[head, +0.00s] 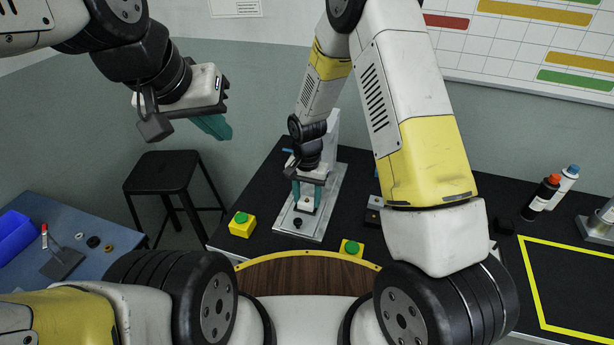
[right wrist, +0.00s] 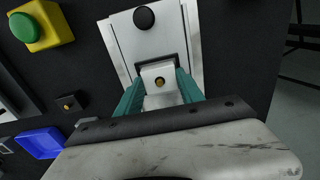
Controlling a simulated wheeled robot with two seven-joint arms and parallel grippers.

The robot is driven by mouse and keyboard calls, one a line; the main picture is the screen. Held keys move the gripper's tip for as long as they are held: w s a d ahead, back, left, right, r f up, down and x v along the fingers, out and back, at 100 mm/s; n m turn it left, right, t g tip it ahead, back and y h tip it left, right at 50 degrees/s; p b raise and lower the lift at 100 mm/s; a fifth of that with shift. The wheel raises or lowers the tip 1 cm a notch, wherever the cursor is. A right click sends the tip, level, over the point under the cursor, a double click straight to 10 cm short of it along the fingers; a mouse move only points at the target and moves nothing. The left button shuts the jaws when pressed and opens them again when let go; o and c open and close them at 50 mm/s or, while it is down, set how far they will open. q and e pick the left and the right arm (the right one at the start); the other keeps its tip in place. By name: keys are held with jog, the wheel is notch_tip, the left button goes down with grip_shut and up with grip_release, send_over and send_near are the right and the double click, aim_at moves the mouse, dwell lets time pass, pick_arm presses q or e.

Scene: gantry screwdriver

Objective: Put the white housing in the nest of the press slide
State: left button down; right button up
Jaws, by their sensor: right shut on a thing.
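The white housing (right wrist: 158,74), a small block with a brass-coloured hole, sits between the teal fingers of my right gripper (right wrist: 160,97) in the right wrist view. In the head view my right gripper (head: 309,193) points down over the press slide (head: 325,217), shut on the housing (head: 306,206). The slide is a pale metal plate with a black knob (right wrist: 144,18). A dark-edged nest (right wrist: 162,60) shows around the housing's far end; whether the housing is seated or just above it, I cannot tell. My left gripper (head: 212,126) hangs empty at upper left, its opening unclear.
Yellow boxes with green buttons stand left (head: 242,224) and in front (head: 351,249) of the slide on the black table. Bottles (head: 545,196) stand at the right. A blue side table (head: 75,240) and a black stool (head: 163,172) are at the left.

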jog(key=shift+f, duration=0.1)
jog(key=o, duration=1.4)
notch_tip(320, 180, up, 12)
notch_tip(320, 180, up, 17)
jog(key=n+t+y, duration=0.2)
jog(key=t, duration=0.1)
send_over(307, 199)
jog(key=s+d, duration=0.7)
jog(key=d, duration=0.2)
jog(key=s+d+r+t, duration=0.1)
jog(key=s+r, duration=0.1)
jog(key=s, duration=0.2)
jog(key=s+d+r+n+t, duration=0.1)
jog(key=s+d+r, duration=0.1)
jog(key=s, duration=0.2)
jog(key=s+d+r+n+t, duration=0.1)
jog(key=s+d+r, duration=0.1)
jog(key=s+r, duration=0.1)
jog(key=shift+s+d, duration=0.1)
jog(key=shift+s, duration=0.7)
